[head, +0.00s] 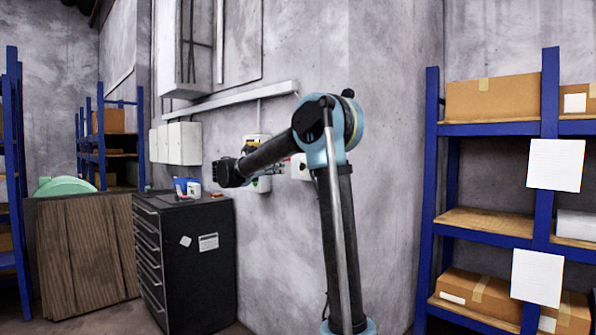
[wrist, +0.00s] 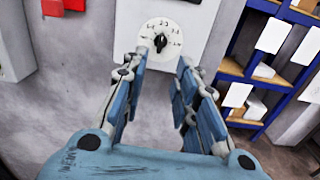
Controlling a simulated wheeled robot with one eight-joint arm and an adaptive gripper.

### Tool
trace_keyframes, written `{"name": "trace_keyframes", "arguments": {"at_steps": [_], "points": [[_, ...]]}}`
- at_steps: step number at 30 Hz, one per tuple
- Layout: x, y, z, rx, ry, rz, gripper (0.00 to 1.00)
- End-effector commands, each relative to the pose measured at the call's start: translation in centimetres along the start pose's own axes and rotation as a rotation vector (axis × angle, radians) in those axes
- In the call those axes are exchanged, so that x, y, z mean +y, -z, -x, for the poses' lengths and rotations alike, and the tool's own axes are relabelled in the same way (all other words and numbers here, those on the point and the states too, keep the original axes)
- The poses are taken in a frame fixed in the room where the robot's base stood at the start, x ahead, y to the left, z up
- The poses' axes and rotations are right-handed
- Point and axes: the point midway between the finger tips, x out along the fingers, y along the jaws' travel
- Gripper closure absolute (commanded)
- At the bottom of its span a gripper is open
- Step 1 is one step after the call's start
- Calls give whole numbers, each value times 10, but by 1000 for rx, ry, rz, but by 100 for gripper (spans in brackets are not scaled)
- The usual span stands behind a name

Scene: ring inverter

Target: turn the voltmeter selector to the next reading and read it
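The selector is a small black knob (wrist: 160,42) on a round white dial (wrist: 166,32) with printed marks, on a pale panel (wrist: 192,12) at the top of the wrist view. The marks are too small to read surely, and I cannot tell which one the knob points at. My gripper (wrist: 164,58) is open, its two blue fingers spread below and on either side of the knob. The knob shows just beyond the fingertips; I cannot tell whether they touch it. In the head view my gripper (head: 224,173) is at the wall. No voltmeter reading is visible.
A light box with red parts (wrist: 62,5) is left of the panel. Blue shelving (head: 430,200) with cardboard boxes stands right of the wall. A black drawer cabinet (head: 205,270) with small containers (head: 187,187) on top stands below left of my gripper.

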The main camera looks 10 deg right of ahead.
Motion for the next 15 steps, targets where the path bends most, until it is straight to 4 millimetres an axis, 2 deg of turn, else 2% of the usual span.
{"name": "trace_keyframes", "arguments": {"at_steps": [3,15], "points": [[-1,0,-23,0,4,0,72],[-1,0,-93,1,3,-1,72]]}}
